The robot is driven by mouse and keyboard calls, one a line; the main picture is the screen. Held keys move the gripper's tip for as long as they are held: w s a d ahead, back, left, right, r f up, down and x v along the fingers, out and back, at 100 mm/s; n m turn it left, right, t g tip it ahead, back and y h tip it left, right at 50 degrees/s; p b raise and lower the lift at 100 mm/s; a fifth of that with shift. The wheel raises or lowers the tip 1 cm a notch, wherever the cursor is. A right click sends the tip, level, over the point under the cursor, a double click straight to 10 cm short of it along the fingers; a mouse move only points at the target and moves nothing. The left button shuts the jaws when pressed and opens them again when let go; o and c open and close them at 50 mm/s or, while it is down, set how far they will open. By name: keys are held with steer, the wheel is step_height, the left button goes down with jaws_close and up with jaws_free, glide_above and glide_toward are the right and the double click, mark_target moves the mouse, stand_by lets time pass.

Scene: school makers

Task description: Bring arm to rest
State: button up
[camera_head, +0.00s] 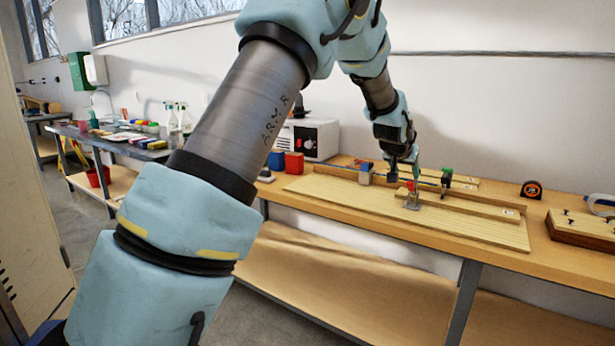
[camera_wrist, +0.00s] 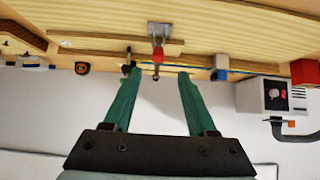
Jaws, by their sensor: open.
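My arm reaches across the head view from the lower left to the workbench. My gripper (camera_head: 403,170) is above the wooden board on the bench, close to a small grey metal piece with a red top (camera_head: 412,200). In the wrist view, my gripper (camera_wrist: 157,78) shows two green fingers spread apart with nothing held between them. The grey piece (camera_wrist: 158,31) and its red part lie beyond the fingertips in that view. I cannot tell from the head view whether the fingers touch anything.
The workbench (camera_head: 565,262) carries a flat wooden board (camera_head: 330,190), a tape measure (camera_head: 531,190), a white machine (camera_head: 318,138) and a red block (camera_head: 294,163). A dark table (camera_head: 85,133) with bottles and coloured items stands at the left. The wall is close behind the bench.

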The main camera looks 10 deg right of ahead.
steer(key=s+a+f+n+g+y+p, duration=0.1)
steer(key=s+a+n+y, duration=0.15)
steer(key=a, duration=1.25)
steer(key=s+a+f+n+g+y+p, duration=0.1)
steer(key=s+a+n+y+p, duration=0.15)
steer(key=a, duration=1.35)
steer(key=s+a+f+n+g+y, duration=0.1)
steer(key=s+a+n+g, duration=0.1)
steer(key=s+a, duration=1.4)
steer(key=shift+s+a+f+g+p, duration=0.25)
steer(key=shift+s+f+g+p, duration=0.1)
steer(key=shift+s+g, duration=0.55)
